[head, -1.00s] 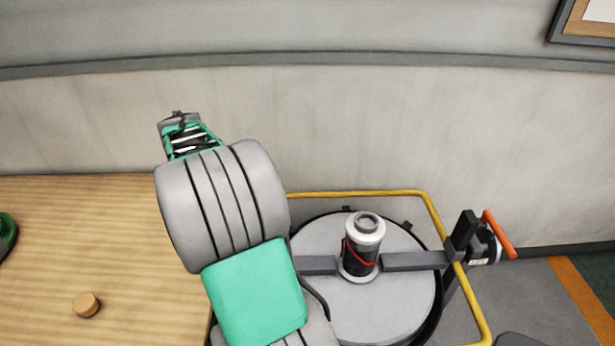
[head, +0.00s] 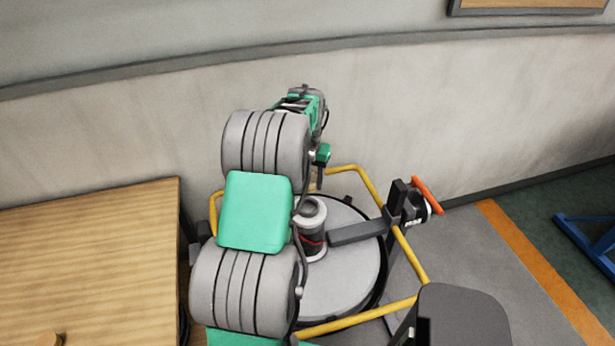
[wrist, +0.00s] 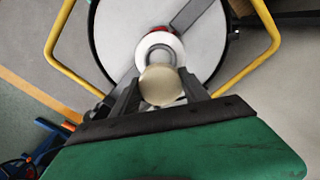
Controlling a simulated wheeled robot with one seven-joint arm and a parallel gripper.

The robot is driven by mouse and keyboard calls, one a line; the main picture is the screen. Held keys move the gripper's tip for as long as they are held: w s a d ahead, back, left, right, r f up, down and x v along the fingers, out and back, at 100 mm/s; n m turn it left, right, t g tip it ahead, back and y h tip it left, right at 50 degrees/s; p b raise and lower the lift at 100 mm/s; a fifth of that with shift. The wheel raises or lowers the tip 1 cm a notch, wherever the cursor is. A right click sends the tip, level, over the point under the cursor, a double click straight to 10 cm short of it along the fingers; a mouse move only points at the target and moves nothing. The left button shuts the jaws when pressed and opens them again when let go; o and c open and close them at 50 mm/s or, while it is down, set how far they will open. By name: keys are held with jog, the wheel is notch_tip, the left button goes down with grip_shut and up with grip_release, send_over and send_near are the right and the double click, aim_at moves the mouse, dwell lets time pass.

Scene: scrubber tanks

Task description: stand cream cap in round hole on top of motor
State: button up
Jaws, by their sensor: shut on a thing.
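The cream cap (wrist: 160,86) is between the fingers of my gripper (wrist: 160,92) in the wrist view, with its round face toward the camera. My gripper is shut on it. The motor (head: 312,232) stands upright on the round tank lid, with a pale top ring and a red wire around its dark body. Its top also shows just beyond the cap in the wrist view (wrist: 158,45), where the cap overlaps its near edge. In the head view my gripper (head: 320,180) is above and behind the motor, and the cap cannot be made out. The hole's inside is hidden in the wrist view.
The grey tank lid (head: 345,285) has dark crossbars and a yellow rail (head: 408,255) around it. A bracket with an orange handle (head: 427,195) stands at the right. The wall is behind.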

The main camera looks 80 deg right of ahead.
jog(key=shift+f+b, duration=1.55)
jog(key=shift+f, duration=1.3)
jog(key=shift+a+f, duration=0.15)
jog(key=shift+f, duration=0.05)
jog(key=shift+f, duration=0.15)
jog(key=shift+f+b, duration=0.35)
jog(key=shift+b, duration=0.1)
jog(key=shift+f, duration=0.4)
jog(key=shift+f+b, duration=0.35)
jog(key=shift+b, duration=0.15)
